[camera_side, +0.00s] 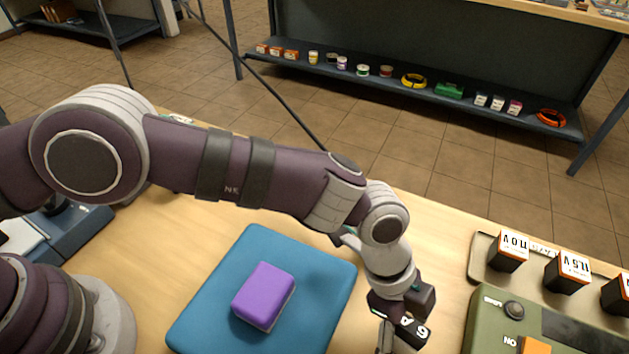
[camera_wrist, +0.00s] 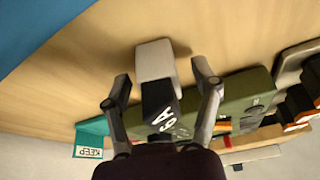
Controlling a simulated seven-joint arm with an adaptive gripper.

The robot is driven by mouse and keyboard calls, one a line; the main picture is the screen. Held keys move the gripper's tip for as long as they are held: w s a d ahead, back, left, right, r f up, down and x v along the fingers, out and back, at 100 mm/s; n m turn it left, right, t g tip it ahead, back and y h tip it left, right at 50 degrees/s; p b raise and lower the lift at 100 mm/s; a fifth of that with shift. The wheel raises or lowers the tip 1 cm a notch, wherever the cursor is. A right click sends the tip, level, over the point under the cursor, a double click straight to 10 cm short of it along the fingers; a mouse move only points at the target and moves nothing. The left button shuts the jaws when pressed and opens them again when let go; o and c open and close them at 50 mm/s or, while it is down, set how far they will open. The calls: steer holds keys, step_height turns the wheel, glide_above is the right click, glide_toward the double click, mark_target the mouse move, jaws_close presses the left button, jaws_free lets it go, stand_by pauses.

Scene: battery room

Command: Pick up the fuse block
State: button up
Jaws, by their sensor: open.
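The fuse block, a small block with a black face marked "6A" in white and a pale grey end, shows between my fingers in the wrist view (camera_wrist: 160,105). In the side view its marked black face (camera_side: 414,330) is partly hidden by my gripper. My gripper (camera_wrist: 160,74) is open, with one finger on each side of the block. In the wrist view, gaps show between the fingers and the block. My gripper is also in the side view (camera_side: 398,335), low over the wooden table, its fingers partly cut off by the bottom edge.
A purple block (camera_side: 264,296) lies on a blue mat (camera_side: 203,318) left of my gripper. A green device (camera_side: 480,325) with a knob stands to the right. Behind it, a beige tray (camera_side: 479,257) holds black-and-orange batteries. A teal holder marked "KEEP" (camera_wrist: 90,132) shows in the wrist view.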

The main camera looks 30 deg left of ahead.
jaws_close()
stand_by(0.4)
steer(key=shift+r, duration=0.15)
